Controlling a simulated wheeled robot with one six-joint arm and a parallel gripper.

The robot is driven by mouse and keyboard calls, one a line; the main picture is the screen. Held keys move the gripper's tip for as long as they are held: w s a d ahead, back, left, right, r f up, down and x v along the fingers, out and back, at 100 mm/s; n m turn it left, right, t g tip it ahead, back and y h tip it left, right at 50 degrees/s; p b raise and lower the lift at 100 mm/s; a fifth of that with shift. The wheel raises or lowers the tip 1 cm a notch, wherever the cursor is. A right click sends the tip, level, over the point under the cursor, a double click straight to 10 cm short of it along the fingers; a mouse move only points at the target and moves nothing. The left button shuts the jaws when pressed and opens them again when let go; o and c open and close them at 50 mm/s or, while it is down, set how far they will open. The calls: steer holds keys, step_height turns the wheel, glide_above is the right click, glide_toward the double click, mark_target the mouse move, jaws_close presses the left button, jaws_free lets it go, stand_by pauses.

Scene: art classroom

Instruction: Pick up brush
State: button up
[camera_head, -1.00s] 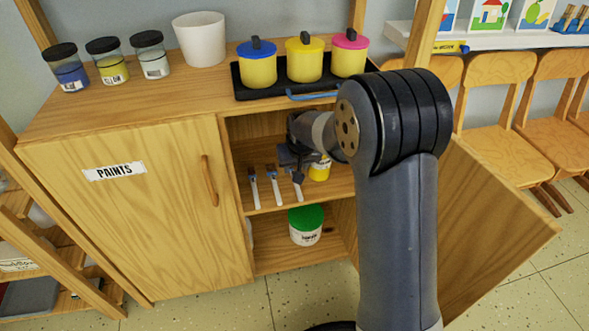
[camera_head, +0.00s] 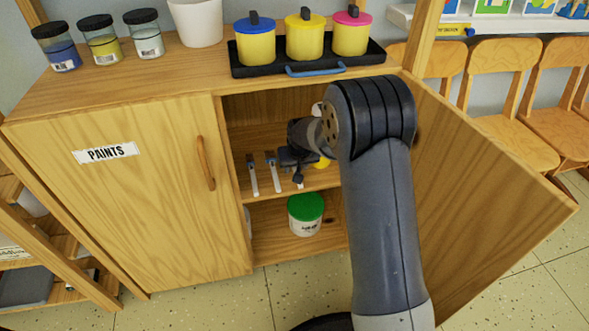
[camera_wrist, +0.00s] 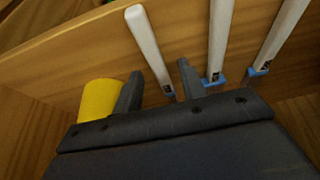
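Several brushes with white handles and blue collars lie side by side on the cupboard's upper shelf (camera_head: 325,180). The left brush (camera_head: 252,175) and the middle brush (camera_head: 273,172) show clearly in the head view. The right one is mostly hidden by my gripper (camera_head: 297,172). In the wrist view my gripper (camera_wrist: 158,83) is open. A brush (camera_wrist: 148,45) lies between its two fingers in the picture, with gaps on both sides. Its bristle end is hidden behind the gripper body. Two other brushes (camera_wrist: 219,40) (camera_wrist: 280,35) lie to the right of the fingers.
A yellow jar (camera_wrist: 98,98) stands close to the left finger. A green-lidded tub (camera_head: 306,214) stands on the lower shelf. The open cupboard door (camera_head: 480,190) stands right of my arm; the closed paints door (camera_head: 130,210) is at left. A black tray (camera_head: 355,62) with pots is on top.

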steer(key=shift+c, duration=0.2)
jaws_close()
stand_by(0.3)
